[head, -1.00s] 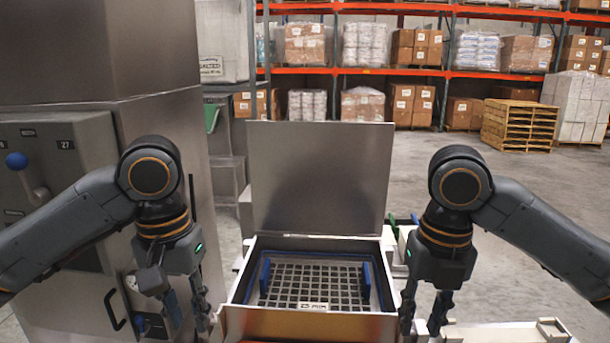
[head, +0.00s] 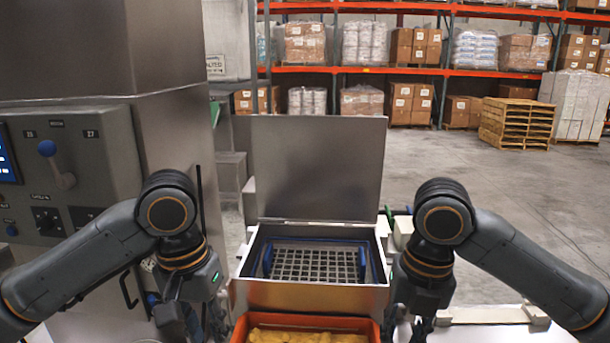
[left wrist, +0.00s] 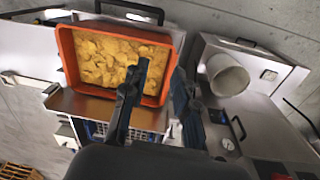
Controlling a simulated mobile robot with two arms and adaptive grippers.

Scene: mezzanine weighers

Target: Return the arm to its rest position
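My left gripper (head: 193,325) hangs low at the front left in the head view, beside the grey machine. In the left wrist view its two dark fingers (left wrist: 158,85) stand apart with nothing between them, so it is open. My right gripper (head: 408,328) hangs to the right of the steel box. Its fingers point down, look parted and hold nothing visible. The tips of both grippers are close to or past the bottom edge of the head view. Both arms are bent, with upper links reaching in from the sides.
A steel box (head: 310,297) with a raised lid (head: 318,170) holds a blue-framed grate (head: 315,265). In front is an orange bin (head: 239,332) of yellow pieces (left wrist: 112,62). The machine's panel (head: 75,165) stands left. Open floor (head: 450,165) lies at the back right.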

